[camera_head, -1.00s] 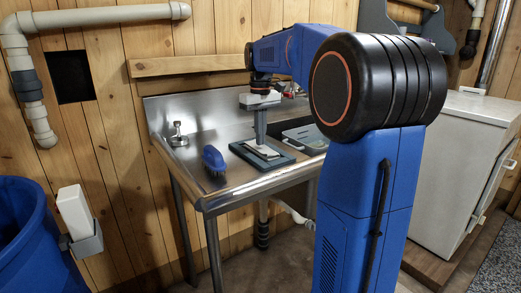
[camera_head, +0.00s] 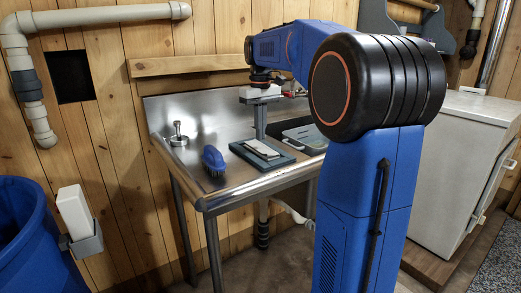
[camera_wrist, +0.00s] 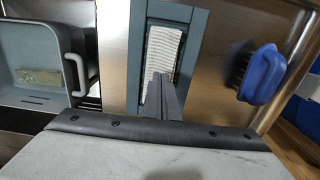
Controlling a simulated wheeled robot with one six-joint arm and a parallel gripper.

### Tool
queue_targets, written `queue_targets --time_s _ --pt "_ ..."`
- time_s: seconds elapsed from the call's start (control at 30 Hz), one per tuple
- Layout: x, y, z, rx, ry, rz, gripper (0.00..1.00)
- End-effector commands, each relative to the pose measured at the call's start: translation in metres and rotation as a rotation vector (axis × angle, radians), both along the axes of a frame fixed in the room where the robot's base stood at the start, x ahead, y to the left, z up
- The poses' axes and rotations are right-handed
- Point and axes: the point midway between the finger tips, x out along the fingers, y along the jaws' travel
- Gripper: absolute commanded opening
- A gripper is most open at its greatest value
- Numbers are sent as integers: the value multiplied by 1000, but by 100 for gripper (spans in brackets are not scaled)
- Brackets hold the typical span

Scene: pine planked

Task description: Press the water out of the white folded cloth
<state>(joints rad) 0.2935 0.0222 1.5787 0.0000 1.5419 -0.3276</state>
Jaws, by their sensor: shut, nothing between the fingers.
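The white folded cloth (camera_head: 262,150) lies flat in a shallow blue-grey tray (camera_head: 243,156) on the steel sink's drainboard. In the wrist view the cloth (camera_wrist: 164,45) looks ribbed and lies lengthwise inside the tray's rim (camera_wrist: 199,45). My gripper (camera_head: 261,137) points down over the far part of the cloth. In the wrist view its fingers (camera_wrist: 160,76) are together and empty, and they cover part of the cloth. The fingertips look a little above the cloth, but the exact gap is hard to tell. No water can be made out.
A blue brush (camera_head: 213,159) lies left of the tray. A metal stoppered piece (camera_head: 178,137) stands at the drainboard's back left. A grey basin (camera_wrist: 30,60) with a yellowish-green sponge (camera_wrist: 38,78) is on the tray's other side. A wooden ledge (camera_head: 185,65) runs above the backsplash.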

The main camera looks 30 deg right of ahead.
Motion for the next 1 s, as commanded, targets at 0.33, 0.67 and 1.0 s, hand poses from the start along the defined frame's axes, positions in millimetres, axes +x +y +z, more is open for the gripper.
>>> queue_targets --time_s 0.33,0.67,1.0 --pt "0 0 23 0 -1 0 0" --pt "0 0 44 -1 -3 0 0" --pt "0 0 61 0 -1 0 0"
